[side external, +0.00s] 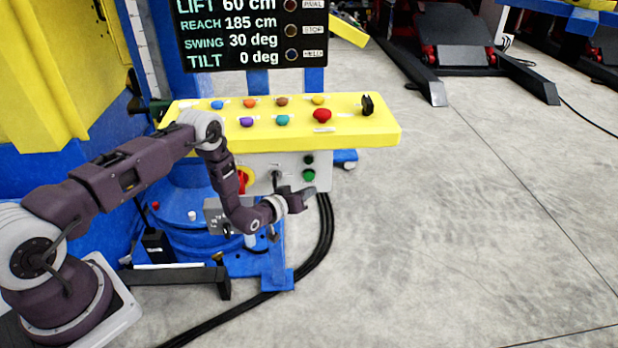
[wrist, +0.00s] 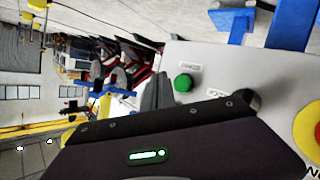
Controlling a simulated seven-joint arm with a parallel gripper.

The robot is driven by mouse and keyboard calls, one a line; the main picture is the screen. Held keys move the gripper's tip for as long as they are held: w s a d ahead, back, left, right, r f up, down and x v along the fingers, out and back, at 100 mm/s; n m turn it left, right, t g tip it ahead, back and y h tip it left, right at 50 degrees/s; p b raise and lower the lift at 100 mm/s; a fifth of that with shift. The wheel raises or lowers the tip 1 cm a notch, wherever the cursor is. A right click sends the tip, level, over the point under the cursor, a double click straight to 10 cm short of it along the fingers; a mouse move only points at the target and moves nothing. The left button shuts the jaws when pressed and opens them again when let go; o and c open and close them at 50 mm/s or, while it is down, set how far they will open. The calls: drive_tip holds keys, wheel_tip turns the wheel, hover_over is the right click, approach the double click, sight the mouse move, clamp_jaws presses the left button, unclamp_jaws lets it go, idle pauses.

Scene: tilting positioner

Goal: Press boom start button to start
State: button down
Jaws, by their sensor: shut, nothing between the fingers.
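A green button (side external: 309,175) sits on the grey front panel (side external: 290,163) under the yellow console, below a black button (side external: 309,160). The green button also shows in the wrist view (wrist: 183,84), with a label beside it too small to read, so I cannot confirm it is boom start. My gripper (side external: 311,192) is shut and empty, just below the green button in the side view. In the wrist view its dark fingers (wrist: 157,88) point up beside the green button, with a small gap in the picture. Contact is not visible, and the button looks unobscured.
A red and yellow rotary switch (side external: 244,181) is on the panel's left. The yellow console (side external: 365,128) overhangs the panel with several coloured knobs and a red mushroom button (side external: 322,115). A display (side external: 245,35) stands behind. Black cables (side external: 326,230) run down beside the blue base.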

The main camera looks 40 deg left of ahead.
drive_tip(key=shift+w+a, duration=1.05)
idle(1.3)
drive_tip(key=shift+w+a, duration=0.25)
drive_tip(key=shift+w, duration=0.05)
drive_tip(key=shift+w+a, duration=0.35)
idle(0.7)
drive_tip(key=shift+s, duration=0.1)
drive_tip(key=shift+s+d, duration=0.55)
drive_tip(key=shift+d, duration=0.05)
drive_tip(key=s+d, duration=0.3)
drive_tip(key=shift+s+d, duration=0.3)
idle(0.3)
